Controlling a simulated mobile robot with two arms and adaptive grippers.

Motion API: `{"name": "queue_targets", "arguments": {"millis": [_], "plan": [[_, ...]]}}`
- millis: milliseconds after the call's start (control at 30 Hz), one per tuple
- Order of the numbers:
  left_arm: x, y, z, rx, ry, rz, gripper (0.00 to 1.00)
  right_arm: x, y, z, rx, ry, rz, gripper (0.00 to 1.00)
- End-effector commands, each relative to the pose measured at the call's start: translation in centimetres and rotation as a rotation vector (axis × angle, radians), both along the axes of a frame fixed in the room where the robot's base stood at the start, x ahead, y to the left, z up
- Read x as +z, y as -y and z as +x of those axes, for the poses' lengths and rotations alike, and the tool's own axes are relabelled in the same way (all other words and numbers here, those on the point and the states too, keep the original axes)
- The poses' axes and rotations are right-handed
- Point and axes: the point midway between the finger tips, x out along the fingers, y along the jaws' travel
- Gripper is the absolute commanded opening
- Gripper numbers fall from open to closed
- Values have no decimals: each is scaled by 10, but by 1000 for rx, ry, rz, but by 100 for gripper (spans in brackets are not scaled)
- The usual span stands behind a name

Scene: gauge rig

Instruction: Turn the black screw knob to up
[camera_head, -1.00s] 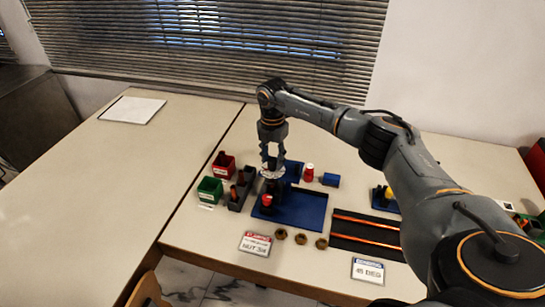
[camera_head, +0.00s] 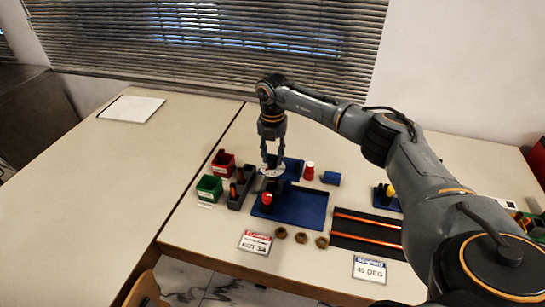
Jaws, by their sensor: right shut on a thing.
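The gauge rig has a blue base plate (camera_head: 305,207) on the table. A round white dial (camera_head: 266,171) shows at the rig, partly hidden by my right gripper. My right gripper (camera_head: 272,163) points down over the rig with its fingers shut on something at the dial. The black knob is too small and too covered to make out clearly, so its angle cannot be told. A red part (camera_head: 267,197) stands on the base plate just below the dial in the picture. My left gripper is not in view.
A red bin (camera_head: 223,163), a green bin (camera_head: 209,189) and a grey holder stand left of the rig. A red-and-white bottle (camera_head: 309,172) and a blue block (camera_head: 331,179) are to its right. Several brown nuts (camera_head: 302,238) and two sign cards lie in front.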

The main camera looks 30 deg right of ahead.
Motion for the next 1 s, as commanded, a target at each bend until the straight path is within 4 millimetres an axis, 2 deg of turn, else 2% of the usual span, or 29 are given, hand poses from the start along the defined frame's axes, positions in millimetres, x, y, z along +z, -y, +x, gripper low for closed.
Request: {"name": "queue_targets", "arguments": {"millis": [1000], "plan": [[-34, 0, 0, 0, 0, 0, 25, 0, 0, 1, 964, 3, -1, 0]]}}
